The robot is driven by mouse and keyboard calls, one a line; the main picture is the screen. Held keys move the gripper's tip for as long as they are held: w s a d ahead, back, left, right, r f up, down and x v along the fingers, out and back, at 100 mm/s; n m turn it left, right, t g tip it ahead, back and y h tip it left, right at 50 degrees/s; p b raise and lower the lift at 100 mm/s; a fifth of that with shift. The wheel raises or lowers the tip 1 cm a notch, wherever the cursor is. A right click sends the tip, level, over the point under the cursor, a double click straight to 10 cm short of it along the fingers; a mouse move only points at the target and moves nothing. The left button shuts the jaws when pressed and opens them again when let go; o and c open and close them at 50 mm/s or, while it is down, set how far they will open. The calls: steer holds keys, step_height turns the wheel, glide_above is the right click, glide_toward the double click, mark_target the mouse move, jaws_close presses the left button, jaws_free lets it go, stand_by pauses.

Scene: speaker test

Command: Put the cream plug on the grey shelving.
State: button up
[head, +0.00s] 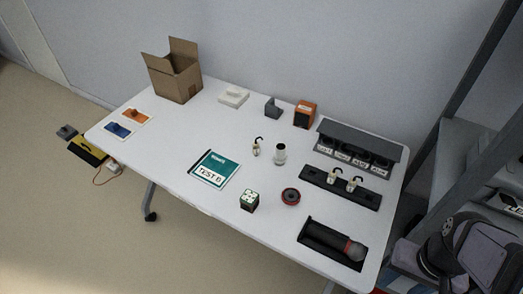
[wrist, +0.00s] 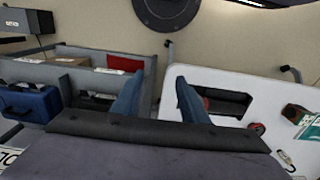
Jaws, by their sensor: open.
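A small cream upright piece with a dark round top (head: 280,154) stands near the middle of the white table in the head view. It looks like the plug, but it is too small to be sure. The grey shelving (head: 468,133) stands at the right of the table, and it also shows at the left of the wrist view (wrist: 75,75). My gripper (wrist: 158,97) is open, with its two blue-grey fingers apart and nothing between them. It is over the gap between the shelving and the table, away from the cream piece.
A microphone (head: 350,247) lies in a black tray at the table's front right. Small hooked pieces (head: 332,176) stand on a black strip before a grey rack (head: 360,140). A red-black ring (head: 290,196) and dotted cube (head: 249,199) are nearby. A blue case (wrist: 32,105) occupies the shelving.

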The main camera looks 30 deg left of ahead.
steer(key=w+a+r+n+t, duration=0.1)
steer(key=w+a+r, duration=0.15)
steer(key=w, duration=0.25)
steer(key=w+a+r+n+t, duration=0.1)
steer(key=w+a, duration=0.2)
steer(key=w, duration=0.2)
steer(key=n+t+y+b, duration=0.3)
steer(key=n+t+y, duration=0.1)
steer(key=n+y, duration=0.25)
glide_above(256, 146)
steer(key=s+d, duration=0.4)
step_height(256, 146, down, 5)
steer(key=shift+a+f+n, duration=0.2)
steer(key=shift+f+n, duration=0.05)
steer(key=shift+f, duration=0.25)
steer(key=shift+w+p, duration=0.15)
steer(key=shift+p, duration=0.15)
steer(key=shift+x, duration=1.05)
